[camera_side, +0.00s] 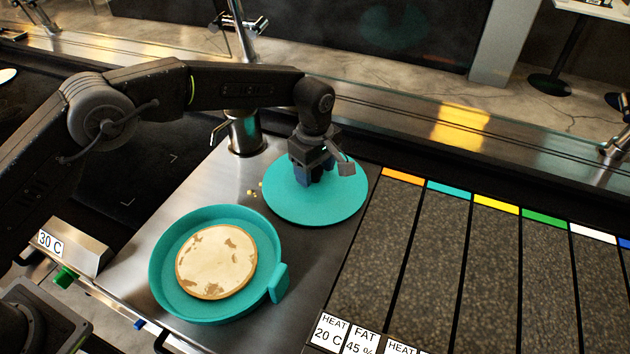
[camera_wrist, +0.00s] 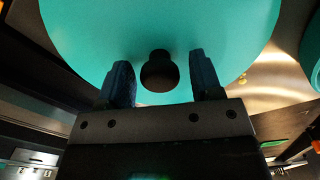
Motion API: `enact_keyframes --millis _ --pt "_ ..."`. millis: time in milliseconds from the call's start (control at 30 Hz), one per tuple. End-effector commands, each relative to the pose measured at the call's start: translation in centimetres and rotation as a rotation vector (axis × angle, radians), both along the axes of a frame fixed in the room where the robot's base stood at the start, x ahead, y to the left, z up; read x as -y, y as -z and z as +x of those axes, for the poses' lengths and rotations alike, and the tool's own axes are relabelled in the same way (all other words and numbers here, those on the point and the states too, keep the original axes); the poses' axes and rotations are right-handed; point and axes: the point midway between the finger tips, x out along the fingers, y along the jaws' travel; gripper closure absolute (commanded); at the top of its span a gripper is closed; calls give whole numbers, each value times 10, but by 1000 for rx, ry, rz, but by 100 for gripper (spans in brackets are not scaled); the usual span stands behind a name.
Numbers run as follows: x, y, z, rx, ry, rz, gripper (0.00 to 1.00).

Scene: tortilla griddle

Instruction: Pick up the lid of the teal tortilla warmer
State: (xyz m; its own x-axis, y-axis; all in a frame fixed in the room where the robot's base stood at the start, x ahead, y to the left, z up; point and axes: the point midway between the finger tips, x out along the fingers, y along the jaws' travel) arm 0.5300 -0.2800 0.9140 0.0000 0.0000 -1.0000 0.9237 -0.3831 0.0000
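The teal lid (camera_side: 320,208) lies flat on the steel counter, apart from the warmer's base. The teal base (camera_side: 163,273) stands open to the lower left with a browned tortilla (camera_side: 216,262) in it. My gripper (camera_side: 317,180) points down over the middle of the lid. In the wrist view the lid (camera_wrist: 150,30) fills the upper middle, and its dark round knob (camera_wrist: 158,72) sits between my two blue fingers (camera_wrist: 160,82). The fingers are open, with a gap on both sides of the knob. In the side view the gripper hides the knob.
Dark griddle strips (camera_side: 400,245) with coloured end tabs lie right of the lid. A metal post (camera_side: 245,133) stands behind it to the left. Small crumbs (camera_side: 253,193) lie on the counter (camera_side: 205,180) left of the lid. A box marked 30 C (camera_side: 75,248) is at the left.

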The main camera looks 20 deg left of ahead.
Motion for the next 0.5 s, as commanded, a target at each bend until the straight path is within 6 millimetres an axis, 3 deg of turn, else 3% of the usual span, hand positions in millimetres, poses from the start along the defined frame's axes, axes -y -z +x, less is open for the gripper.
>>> enact_keyframes --millis 67,500 --pt "0 0 0 0 0 0 48" --pt "0 0 0 0 0 0 90"
